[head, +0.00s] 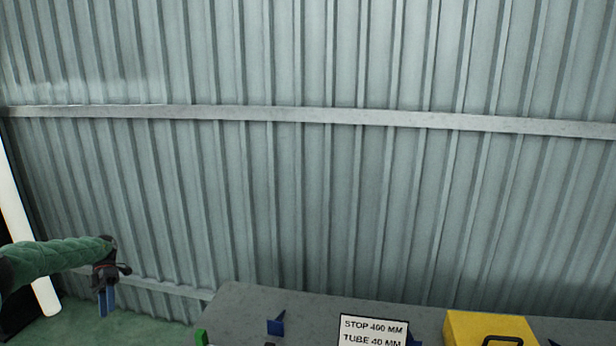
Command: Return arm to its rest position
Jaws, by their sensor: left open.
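My left arm (62,257), in a green quilted sleeve, reaches in from the left edge of the head view. My left gripper (106,302) hangs at its end with blue fingers pointing down. It is open, and nothing shows between its fingers. It is over the green floor, left of the grey table and apart from it. My right gripper is not in view.
A grey table (245,298) fills the bottom middle and right. On it are a blue bracket (276,325), a white sign (372,331) and a yellow case (488,327). A white tube (44,292) leans at left. A corrugated wall (300,200) stands behind.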

